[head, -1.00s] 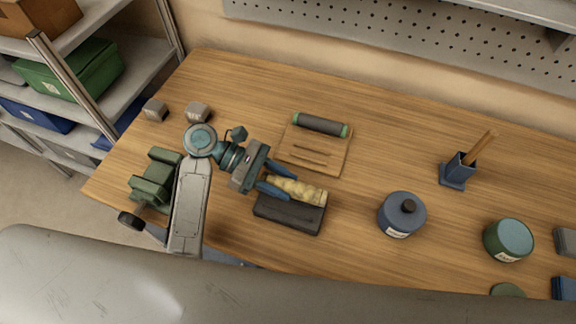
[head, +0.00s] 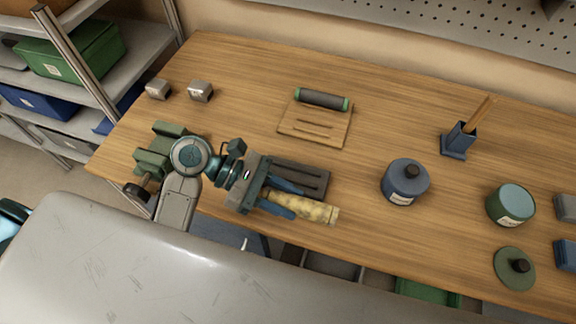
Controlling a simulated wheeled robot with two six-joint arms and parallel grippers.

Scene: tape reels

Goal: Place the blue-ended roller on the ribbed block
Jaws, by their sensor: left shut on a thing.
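My left gripper (head: 285,199) is shut on a pale yellow, mottled roller (head: 312,209), near its left end. The roller points right and slightly down, over the table's front part. Its right end looks tan; its left end is hidden by the fingers, and I see no blue end. A dark block with long grooves (head: 312,172) lies just behind the gripper, partly covered by it. A wooden block with slots (head: 312,130) lies farther back, with a dark green-ended roller (head: 322,99) along its far edge. I cannot tell which block is the ribbed one. My right gripper is not in view.
A blue lidded jar (head: 404,181), a blue holder with a stick (head: 460,139) and a green jar (head: 511,204) stand to the right. A green clamp (head: 156,150) and two grey blocks (head: 200,91) are at the left. Bare wood lies between the blocks and the blue jar.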

